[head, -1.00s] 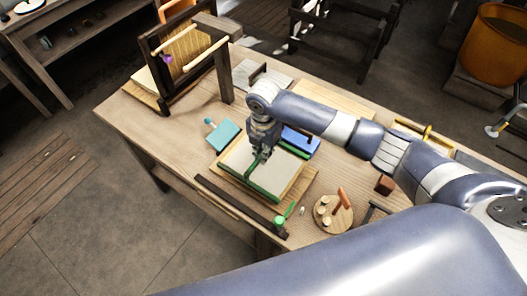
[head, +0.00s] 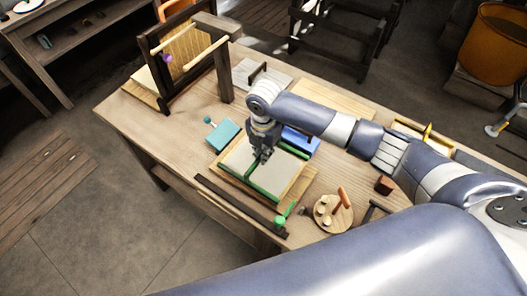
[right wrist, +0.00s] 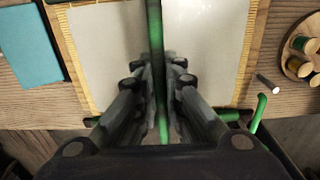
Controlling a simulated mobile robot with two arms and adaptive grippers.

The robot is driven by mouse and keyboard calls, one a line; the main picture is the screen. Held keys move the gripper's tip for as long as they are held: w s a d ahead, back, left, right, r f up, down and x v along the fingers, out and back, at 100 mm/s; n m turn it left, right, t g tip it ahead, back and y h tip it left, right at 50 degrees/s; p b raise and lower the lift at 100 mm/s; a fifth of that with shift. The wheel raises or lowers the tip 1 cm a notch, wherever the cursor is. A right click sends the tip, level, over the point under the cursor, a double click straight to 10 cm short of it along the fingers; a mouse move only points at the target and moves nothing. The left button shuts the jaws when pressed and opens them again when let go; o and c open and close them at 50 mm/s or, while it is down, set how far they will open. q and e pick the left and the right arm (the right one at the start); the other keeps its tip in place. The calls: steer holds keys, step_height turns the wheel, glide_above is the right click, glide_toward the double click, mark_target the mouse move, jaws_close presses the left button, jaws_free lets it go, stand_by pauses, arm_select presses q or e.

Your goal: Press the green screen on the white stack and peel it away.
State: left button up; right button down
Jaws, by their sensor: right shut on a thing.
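The green screen (head: 254,181) lies over a pale grey-white stack (head: 240,160) on a tan mat near the middle of the bench. My right gripper (head: 263,156) is above it and shut on its green middle bar. In the right wrist view the green bar (right wrist: 157,35) runs between the two fingers, with the pale sheet (right wrist: 205,45) on both sides. The fingertips and the contact below them are partly hidden. I cannot tell whether the screen touches the stack everywhere. My left gripper is not in view.
A teal block (head: 223,134) is left of the stack and a blue tray (head: 300,140) behind it. A dark bar (head: 235,203) lies in front. A round board (head: 333,211) with spools is at right. A dark wooden frame (head: 188,62) stands at the back left.

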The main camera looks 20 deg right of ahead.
steer(key=shift+f, duration=0.5)
steer(key=shift+s+f, duration=0.1)
steer(key=shift+f, duration=0.05)
stand_by(1.9)
steer(key=shift+r+p, duration=1.35)
steer(key=shift+p, duration=0.05)
steer(key=shift+r, duration=0.1)
step_height(320, 180, up, 5)
steer(key=p, duration=0.5)
steer(key=shift+r+p, duration=0.55)
steer(key=shift+r, duration=0.4)
